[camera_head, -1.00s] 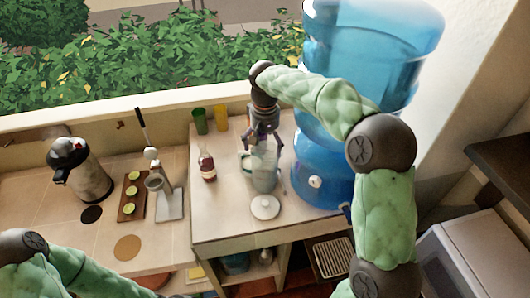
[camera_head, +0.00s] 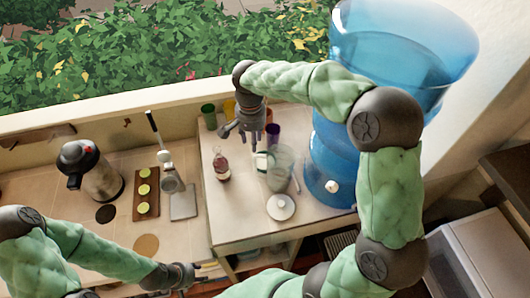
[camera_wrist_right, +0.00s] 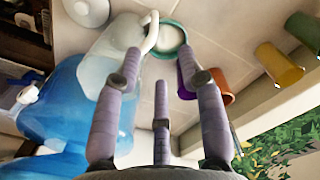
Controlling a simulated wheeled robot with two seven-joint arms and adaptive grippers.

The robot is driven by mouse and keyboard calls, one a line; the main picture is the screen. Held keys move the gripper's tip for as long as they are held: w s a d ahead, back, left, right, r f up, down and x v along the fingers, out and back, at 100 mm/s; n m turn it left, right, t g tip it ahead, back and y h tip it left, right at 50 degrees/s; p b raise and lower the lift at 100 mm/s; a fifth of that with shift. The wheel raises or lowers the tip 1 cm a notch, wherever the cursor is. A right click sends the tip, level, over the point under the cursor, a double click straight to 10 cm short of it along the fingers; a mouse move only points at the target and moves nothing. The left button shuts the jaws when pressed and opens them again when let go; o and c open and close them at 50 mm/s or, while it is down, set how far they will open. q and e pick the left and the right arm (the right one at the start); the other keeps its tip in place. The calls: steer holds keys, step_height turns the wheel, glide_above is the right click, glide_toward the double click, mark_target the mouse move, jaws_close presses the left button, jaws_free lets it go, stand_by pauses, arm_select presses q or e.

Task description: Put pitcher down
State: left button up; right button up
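The translucent glass pitcher (camera_head: 281,172) stands upright on the small counter beside the blue water dispenser. It also shows in the right wrist view (camera_wrist_right: 102,62), with its pale handle (camera_wrist_right: 151,32) towards my gripper. My right gripper (camera_head: 243,133) is open and empty, up and left of the pitcher in the head view and apart from it. In the right wrist view its three fingers (camera_wrist_right: 160,95) are spread with nothing between them. My left gripper (camera_head: 195,272) is low over the front edge of the counters, far from the pitcher. Its finger opening is too small to tell.
The water dispenser (camera_head: 332,165) stands right of the pitcher. A white round lid (camera_head: 281,207) lies in front and a dark red bottle (camera_head: 221,168) stands left. Green (camera_head: 209,116) and purple (camera_head: 273,133) cups stand behind. A board with limes (camera_head: 146,195) lies on the left counter.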

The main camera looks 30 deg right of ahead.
mark_target(255, 157)
steer(key=shift+m, duration=0.3)
steer(key=f, duration=0.6)
steer(key=shift+s+a, duration=0.15)
steer(key=shift+s, duration=0.1)
steer(key=shift+s+d+f+p, duration=0.15)
steer(key=shift+f+p, duration=0.2)
steer(key=shift+f, duration=0.95)
steer(key=shift+d+f+p, duration=0.1)
steer(key=shift+f+p, duration=0.2)
steer(key=shift+f, duration=0.95)
steer(key=shift+c, duration=0.3)
jaws_close()
